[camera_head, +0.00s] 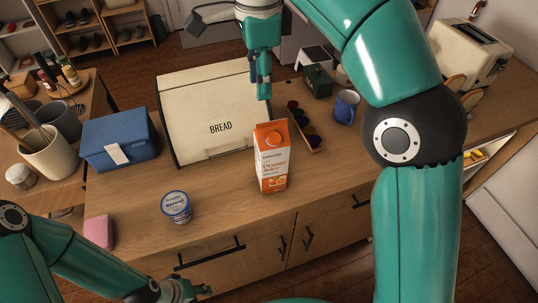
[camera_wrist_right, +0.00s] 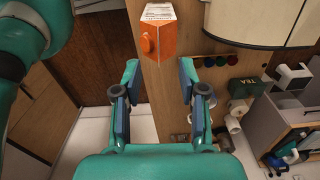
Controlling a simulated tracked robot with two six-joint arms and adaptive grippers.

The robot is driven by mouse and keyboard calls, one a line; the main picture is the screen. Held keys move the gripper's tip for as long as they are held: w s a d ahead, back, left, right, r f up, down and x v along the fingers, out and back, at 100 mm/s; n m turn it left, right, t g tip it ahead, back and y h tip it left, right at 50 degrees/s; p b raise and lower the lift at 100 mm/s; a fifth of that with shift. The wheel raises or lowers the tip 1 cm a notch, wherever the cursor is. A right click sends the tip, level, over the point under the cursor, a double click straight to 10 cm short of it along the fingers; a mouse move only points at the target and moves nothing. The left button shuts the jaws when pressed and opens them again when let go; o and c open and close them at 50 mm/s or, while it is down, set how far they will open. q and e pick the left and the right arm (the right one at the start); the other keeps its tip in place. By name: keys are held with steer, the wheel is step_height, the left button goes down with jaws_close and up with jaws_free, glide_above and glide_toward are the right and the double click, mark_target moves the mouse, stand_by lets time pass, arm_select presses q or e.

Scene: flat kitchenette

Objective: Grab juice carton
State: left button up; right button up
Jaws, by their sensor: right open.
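The orange and white juice carton (camera_head: 271,160) stands upright on the wooden counter, in front of the bread box. In the right wrist view the carton (camera_wrist_right: 158,38) shows at the top, with its orange top and round cap facing me. My right gripper (camera_head: 264,92) is in the air above and behind the carton in the head view. In the right wrist view my right gripper (camera_wrist_right: 158,78) is open and empty, its fingers pointing toward the carton, apart from it. My left gripper (camera_head: 204,289) is low at the counter's front, far from the carton; its opening is unclear.
The cream bread box (camera_head: 215,105) stands close behind the carton. A yogurt tub (camera_head: 176,206) and pink sponge (camera_head: 99,232) lie to the left, a blue box (camera_head: 118,138) behind them. A blue mug (camera_head: 346,107) and a spice rack (camera_head: 305,126) are to the right.

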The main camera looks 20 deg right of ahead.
mark_target(267, 123)
steer(key=shift+s+d, duration=0.1)
steer(key=shift+d, duration=0.1)
steer(key=shift+o, duration=1)
steer(key=shift+s+d, duration=0.1)
steer(key=shift+d, duration=0.1)
steer(key=shift+o, duration=1.4)
steer(key=o, duration=0.5)
steer(key=shift+f, duration=0.5)
steer(key=shift+o, duration=0.7)
step_height(267, 123, down, 10)
steer(key=b, duration=0.3)
steer(key=shift+d, duration=0.1)
steer(key=f, duration=0.2)
steer(key=d+f, duration=0.1)
steer(key=f, duration=0.2)
steer(key=shift+f, duration=0.4)
